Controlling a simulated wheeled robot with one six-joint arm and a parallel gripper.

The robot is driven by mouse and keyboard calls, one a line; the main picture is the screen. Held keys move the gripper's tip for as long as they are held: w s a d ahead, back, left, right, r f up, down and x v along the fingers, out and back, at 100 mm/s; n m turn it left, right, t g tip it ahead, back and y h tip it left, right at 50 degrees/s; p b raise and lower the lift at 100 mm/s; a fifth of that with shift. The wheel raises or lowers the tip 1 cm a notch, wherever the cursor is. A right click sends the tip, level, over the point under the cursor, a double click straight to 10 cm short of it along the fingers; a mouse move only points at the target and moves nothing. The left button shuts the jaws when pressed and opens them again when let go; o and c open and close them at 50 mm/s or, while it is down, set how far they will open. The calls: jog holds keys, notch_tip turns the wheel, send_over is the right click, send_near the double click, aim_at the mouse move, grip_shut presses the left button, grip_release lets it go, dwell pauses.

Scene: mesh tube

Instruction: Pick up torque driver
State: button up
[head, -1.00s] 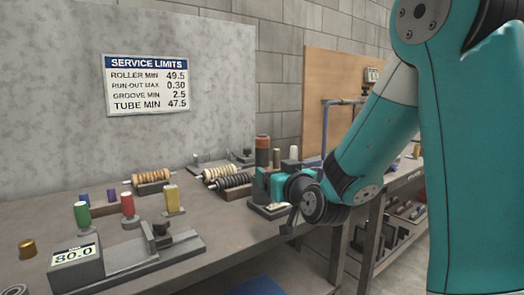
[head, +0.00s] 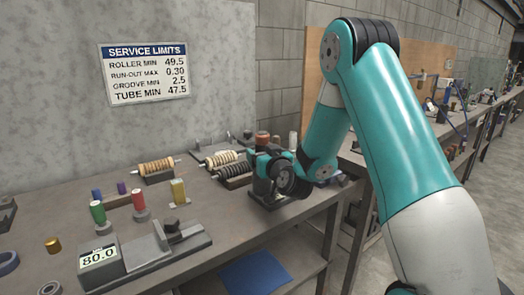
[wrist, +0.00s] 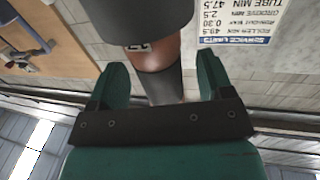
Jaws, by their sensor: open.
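In the wrist view a dark grey upright cylinder with a copper-brown band (wrist: 160,86) and a small label stands between the fingers of my gripper (wrist: 160,78); it appears to be the torque driver. The fingers are spread on both sides of it, and gaps show between it and each finger. In the head view my gripper (head: 264,165) is over the far right part of the bench, in front of a brown-topped cylinder (head: 263,138) that looks like the same thing. Its lower part is hidden by my gripper and wrist.
The bench (head: 225,225) holds rollers (head: 222,158) just left of my gripper. Green (head: 98,212), red (head: 138,200) and yellow (head: 178,190) upright pieces stand further left, behind a gauge reading 80.0 (head: 99,258). A pale cylinder (head: 293,140) stands close behind my gripper.

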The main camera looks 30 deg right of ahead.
jog(key=shift+w+d, duration=0.1)
jog(key=shift+w, duration=0.35)
jog(key=c, duration=1.1)
jog(key=shift+r, duration=0.15)
